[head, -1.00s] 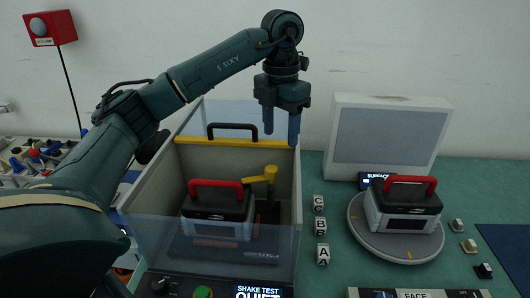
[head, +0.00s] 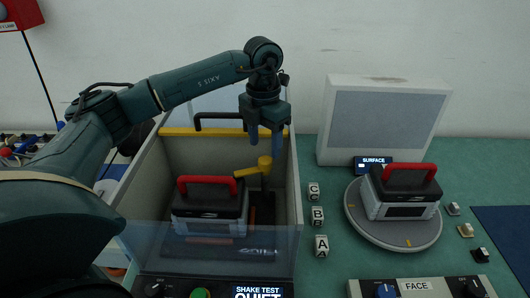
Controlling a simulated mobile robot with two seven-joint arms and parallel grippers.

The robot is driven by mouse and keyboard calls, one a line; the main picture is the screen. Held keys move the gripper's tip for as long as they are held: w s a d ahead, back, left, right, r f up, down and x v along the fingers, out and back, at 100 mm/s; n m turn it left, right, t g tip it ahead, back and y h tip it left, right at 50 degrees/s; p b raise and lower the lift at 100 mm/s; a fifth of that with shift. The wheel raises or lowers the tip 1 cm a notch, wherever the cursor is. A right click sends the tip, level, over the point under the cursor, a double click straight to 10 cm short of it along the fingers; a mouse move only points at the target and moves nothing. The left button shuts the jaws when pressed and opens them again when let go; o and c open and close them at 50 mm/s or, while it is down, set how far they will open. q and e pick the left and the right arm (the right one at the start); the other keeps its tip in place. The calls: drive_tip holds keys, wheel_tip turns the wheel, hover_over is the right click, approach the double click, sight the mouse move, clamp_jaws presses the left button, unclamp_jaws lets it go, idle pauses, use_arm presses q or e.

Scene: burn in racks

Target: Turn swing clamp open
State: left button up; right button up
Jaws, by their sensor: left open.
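The yellow swing clamp (head: 252,169) stands inside the shake test box (head: 288,215), on a dark post at the right of a grey and black unit with a red handle (head: 209,208). Its arm points left, toward that unit's top. My left gripper (head: 265,146) is open and empty, fingers pointing down, just above the clamp's knob. A small gap seems to lie between the fingertips and the clamp. My right gripper is not in view.
The box has a clear front panel, high side walls and a yellow rear bar (head: 190,132) with a black handle. To the right are lettered blocks (head: 318,216), a turntable (head: 420,234) with a second red-handled unit, and a grey screen (head: 385,118).

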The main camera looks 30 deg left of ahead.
sight(265, 159)
use_arm(q)
drive_tip(key=shift+f, duration=2.15)
drive_tip(key=shift+c, duration=0.2)
clamp_jaws()
